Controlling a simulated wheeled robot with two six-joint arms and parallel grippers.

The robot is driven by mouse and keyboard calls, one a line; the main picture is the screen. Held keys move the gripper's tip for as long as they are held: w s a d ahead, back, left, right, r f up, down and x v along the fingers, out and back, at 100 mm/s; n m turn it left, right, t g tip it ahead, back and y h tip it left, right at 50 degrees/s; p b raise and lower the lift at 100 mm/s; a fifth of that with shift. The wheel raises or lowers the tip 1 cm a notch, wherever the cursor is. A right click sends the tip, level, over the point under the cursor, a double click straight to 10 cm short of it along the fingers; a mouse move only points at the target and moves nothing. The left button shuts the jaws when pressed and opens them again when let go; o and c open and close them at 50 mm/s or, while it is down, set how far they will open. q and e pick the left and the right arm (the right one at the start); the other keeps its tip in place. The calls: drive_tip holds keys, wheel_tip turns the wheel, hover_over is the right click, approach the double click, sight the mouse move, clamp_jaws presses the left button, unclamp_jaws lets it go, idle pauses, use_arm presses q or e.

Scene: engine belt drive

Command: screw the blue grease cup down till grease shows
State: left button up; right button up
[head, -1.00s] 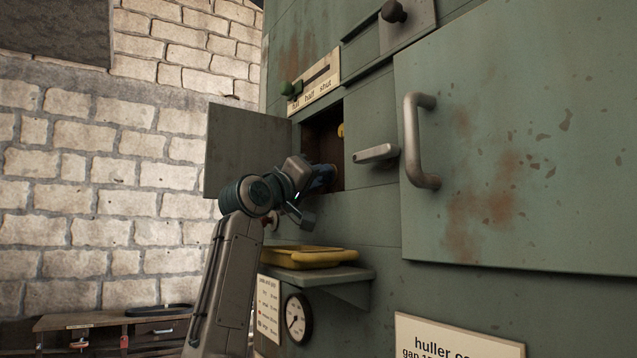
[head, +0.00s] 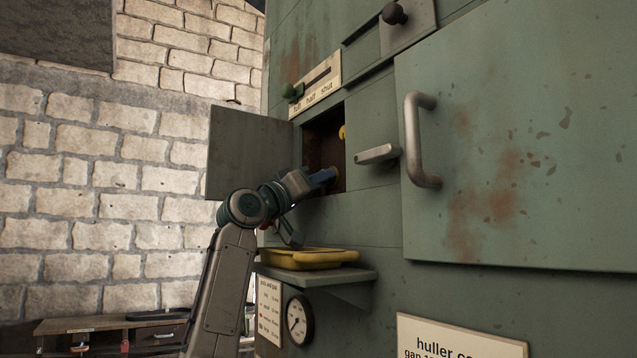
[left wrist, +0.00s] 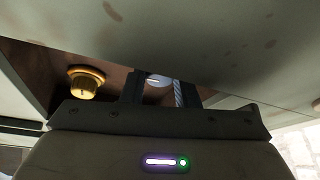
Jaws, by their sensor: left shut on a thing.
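My left gripper (head: 328,175) reaches into the open square compartment of the green machine. In the left wrist view its two dark fingers (left wrist: 160,90) are closed on a pale, bluish round part with a ridged edge, which I take for the blue grease cup (left wrist: 159,82). In the head view the cup is mostly hidden by the gripper and compartment edge. I cannot see any grease or how far down the cup sits. My right gripper is not in view.
A brass knob (left wrist: 87,82) sits beside the fingers in the compartment. The compartment door (head: 250,155) stands open to the left. A yellow tray (head: 310,260) lies on a shelf (head: 335,277) below. A lever handle (head: 376,154) projects at right.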

use_arm(q)
drive_tip(key=shift+r, duration=0.1)
drive_tip(key=o, duration=0.7)
drive_tip(key=shift+a, duration=0.1)
wheel_tip(320, 180, up, 4)
drive_tip(key=shift+a+f+b, duration=0.1)
drive_tip(key=shift+f+b, duration=0.15)
drive_tip(key=shift+b, duration=0.95)
drive_tip(key=s+d+r+b, duration=0.1)
drive_tip(key=s+b, duration=0.8)
drive_tip(key=s, duration=0.7)
drive_tip(key=shift+r, duration=0.25)
